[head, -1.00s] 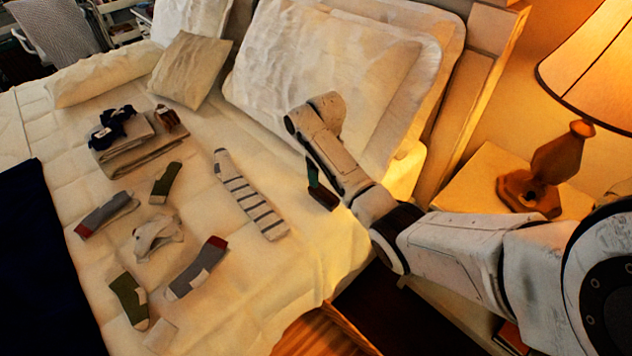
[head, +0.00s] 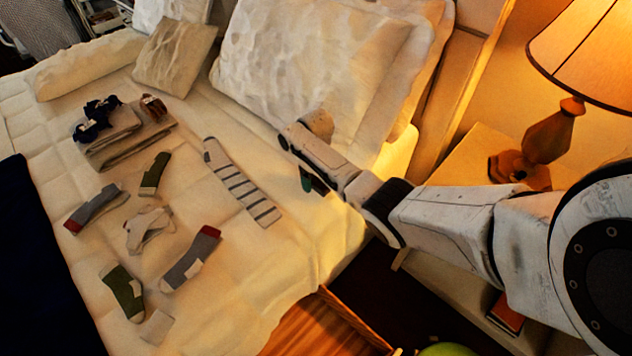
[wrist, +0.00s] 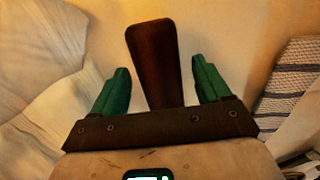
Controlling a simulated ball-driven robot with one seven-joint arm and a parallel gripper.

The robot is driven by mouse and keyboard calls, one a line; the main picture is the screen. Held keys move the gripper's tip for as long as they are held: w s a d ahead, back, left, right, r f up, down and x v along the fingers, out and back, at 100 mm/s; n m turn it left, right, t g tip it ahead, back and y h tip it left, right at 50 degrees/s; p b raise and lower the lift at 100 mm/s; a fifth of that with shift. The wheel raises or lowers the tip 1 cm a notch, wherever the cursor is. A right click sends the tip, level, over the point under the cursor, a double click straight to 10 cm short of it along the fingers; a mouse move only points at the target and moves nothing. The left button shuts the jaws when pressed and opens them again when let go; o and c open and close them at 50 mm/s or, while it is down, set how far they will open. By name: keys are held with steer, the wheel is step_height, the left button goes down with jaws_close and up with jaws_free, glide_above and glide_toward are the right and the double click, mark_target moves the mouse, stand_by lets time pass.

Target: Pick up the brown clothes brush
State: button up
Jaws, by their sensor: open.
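The brown clothes brush (wrist: 153,52) shows in the wrist view as a smooth, dark brown, elongated piece. It lies between the two green fingers of my gripper (wrist: 161,66), with a gap visible on each side. My gripper is open and not closed on the brush. In the head view my gripper (head: 313,181) is low over the bed's right part, right of the striped sock. The brush cannot be made out clearly there, behind the arm and fingers.
The striped sock (head: 240,183) lies left of my gripper on the bed (head: 255,262); several other socks lie farther left. Folded towels (head: 125,150) carry dark blue and brown bundles. Pillows (head: 300,60) stand behind. A lamp (head: 545,135) stands on the nightstand at right.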

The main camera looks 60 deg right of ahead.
steer(key=shift+f, duration=0.15)
steer(key=c, duration=1)
steer(key=shift+c, duration=0.4)
